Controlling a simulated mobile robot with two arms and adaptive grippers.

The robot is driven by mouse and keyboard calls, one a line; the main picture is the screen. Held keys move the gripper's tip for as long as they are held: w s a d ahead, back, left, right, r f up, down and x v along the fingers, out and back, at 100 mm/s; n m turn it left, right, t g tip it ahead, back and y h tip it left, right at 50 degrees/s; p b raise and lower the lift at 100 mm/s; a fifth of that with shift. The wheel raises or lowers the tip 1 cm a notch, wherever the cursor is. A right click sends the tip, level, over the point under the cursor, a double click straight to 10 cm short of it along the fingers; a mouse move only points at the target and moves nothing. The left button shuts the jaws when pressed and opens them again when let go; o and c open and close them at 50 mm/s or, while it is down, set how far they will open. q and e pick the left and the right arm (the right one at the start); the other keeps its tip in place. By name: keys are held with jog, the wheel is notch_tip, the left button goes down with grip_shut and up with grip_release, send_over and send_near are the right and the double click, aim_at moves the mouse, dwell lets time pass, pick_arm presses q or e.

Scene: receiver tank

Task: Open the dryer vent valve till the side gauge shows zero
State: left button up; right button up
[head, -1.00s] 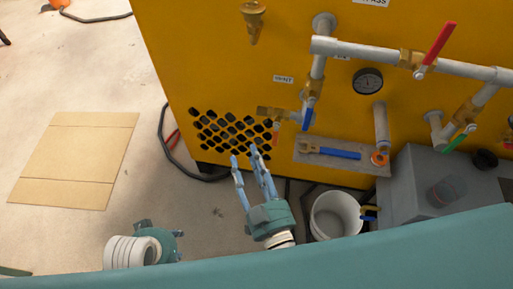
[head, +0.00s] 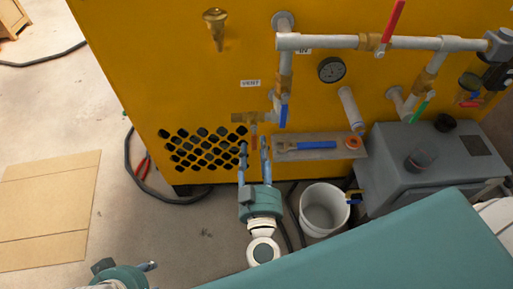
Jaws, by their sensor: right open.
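A brass valve (head: 247,118) sticks out left from the vertical pipe on the yellow panel, with a small orange handle (head: 254,137) hanging down. A white label (head: 250,83), apparently reading VENT, is above it. A blue lever (head: 284,115) hangs on the pipe beside it. The round dark gauge (head: 331,69) is up to the right; its reading is too small to tell. My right gripper (head: 254,150) is open, fingers pointing up just below the brass valve, one to each side of the handle in the picture. Contact cannot be told. My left gripper (head: 147,267) is low left, partly cut off.
A grey shelf (head: 320,155) with a blue-handled tool is right of my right gripper. A white bucket (head: 325,209) stands on the floor below, beside a grey box (head: 432,150). A red lever (head: 396,22) is above. Cardboard (head: 45,210) lies on open floor at left.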

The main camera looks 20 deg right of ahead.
jog(key=shift+x, duration=0.8)
grip_shut()
